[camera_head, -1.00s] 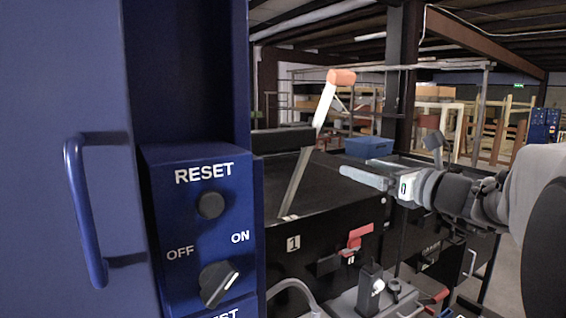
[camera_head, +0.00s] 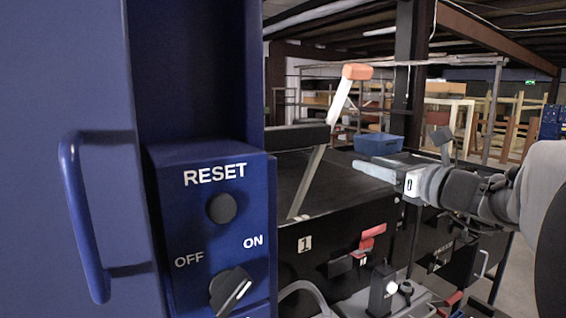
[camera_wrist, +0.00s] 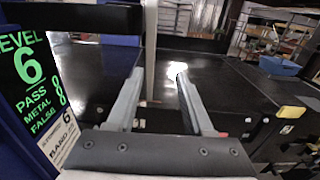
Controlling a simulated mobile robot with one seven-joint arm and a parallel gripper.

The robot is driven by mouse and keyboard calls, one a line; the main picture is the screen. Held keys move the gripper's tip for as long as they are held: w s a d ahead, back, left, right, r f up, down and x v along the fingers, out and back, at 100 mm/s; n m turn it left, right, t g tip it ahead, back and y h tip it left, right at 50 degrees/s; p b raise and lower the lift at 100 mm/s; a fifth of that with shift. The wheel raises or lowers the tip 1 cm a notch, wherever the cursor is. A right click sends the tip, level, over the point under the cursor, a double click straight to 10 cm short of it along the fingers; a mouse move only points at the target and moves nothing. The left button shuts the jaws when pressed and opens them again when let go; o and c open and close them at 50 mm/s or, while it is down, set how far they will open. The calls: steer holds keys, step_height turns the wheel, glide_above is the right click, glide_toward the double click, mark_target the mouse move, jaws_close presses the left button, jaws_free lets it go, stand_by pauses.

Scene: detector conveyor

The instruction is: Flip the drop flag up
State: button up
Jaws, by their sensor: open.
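A tilted flat metal arm with a white upper part and an orange tip (camera_head: 356,72) rises from the black conveyor housing (camera_head: 350,205) in the head view. I cannot tell for sure if it is the drop flag. A red bracket-like piece (camera_head: 371,239) sits on the housing's side, right of the label 1. My gripper (camera_head: 362,168) is open, right of the metal arm and above the housing. In the wrist view my gripper (camera_wrist: 157,74) has both fingers apart, and a pale upright post (camera_wrist: 150,45) shows beyond them, between the tips. Nothing is held.
A blue cabinet with a handle (camera_head: 82,215) and a control box with a RESET button (camera_head: 221,208) and an OFF/ON knob (camera_head: 232,290) stand close at left. A display reading LEVEL 6 (camera_wrist: 35,75) is left in the wrist view. A blue bin (camera_head: 379,144) stands behind.

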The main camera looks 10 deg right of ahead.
jaws_close()
stand_by(0.5)
steer(key=c, duration=0.7)
jaws_free()
steer(key=o, duration=1.6)
steer(key=shift+c, duration=0.2)
steer(key=shift+s, duration=0.15)
